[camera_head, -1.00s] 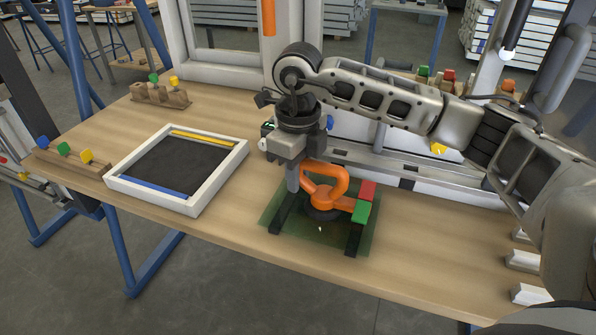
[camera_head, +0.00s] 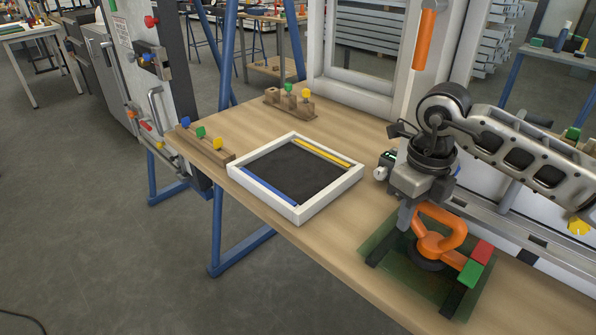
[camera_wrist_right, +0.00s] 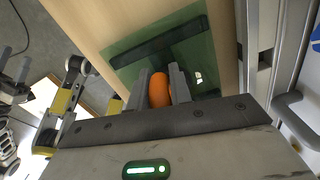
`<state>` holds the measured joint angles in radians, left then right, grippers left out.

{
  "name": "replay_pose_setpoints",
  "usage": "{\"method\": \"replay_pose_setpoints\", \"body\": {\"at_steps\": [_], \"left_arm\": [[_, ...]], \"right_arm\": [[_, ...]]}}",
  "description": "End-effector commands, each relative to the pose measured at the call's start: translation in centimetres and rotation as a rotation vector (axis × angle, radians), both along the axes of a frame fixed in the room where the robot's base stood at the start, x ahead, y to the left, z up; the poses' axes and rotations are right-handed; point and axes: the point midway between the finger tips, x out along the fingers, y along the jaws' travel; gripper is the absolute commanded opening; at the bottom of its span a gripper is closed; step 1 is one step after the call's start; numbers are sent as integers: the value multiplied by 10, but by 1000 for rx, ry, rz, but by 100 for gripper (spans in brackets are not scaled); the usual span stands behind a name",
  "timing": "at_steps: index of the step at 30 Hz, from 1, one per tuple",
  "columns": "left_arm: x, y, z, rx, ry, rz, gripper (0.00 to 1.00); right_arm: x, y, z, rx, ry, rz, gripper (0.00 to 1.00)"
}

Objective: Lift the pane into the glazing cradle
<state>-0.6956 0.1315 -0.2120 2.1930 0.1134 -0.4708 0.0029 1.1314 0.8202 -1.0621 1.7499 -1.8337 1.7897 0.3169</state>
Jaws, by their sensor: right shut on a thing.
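The pane (camera_head: 385,262) is a square of dark green, see-through glass at the right front of the bench, with dark bars along two sides. An orange suction lifter (camera_head: 452,222) with red and green end blocks sits on it. My right gripper (camera_head: 408,215) is shut on the lifter's handle; in the right wrist view the fingers (camera_wrist_right: 160,88) flank the orange handle. I cannot tell whether the pane touches the bench. A white square frame (camera_head: 335,199), likely the cradle, lies left of the pane, with a dark inside, a yellow strip and a blue strip. My left gripper is not in view.
Wooden blocks with coloured knobs stand at the left (camera_head: 210,149) and back (camera_head: 290,105) of the bench (camera_head: 330,235). A white upright window frame (camera_head: 364,94) with an orange handle stands behind. Bare bench lies between pane and white frame.

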Motion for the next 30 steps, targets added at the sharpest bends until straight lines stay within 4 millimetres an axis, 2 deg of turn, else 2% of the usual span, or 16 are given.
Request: {"method": "replay_pose_setpoints", "body": {"at_steps": [5, 30], "left_arm": [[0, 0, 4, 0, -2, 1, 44], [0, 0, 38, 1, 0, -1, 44]], "right_arm": [[0, 1, 5, 1, 2, 1, 0], [0, 0, 57, 1, -3, 1, 0]]}}
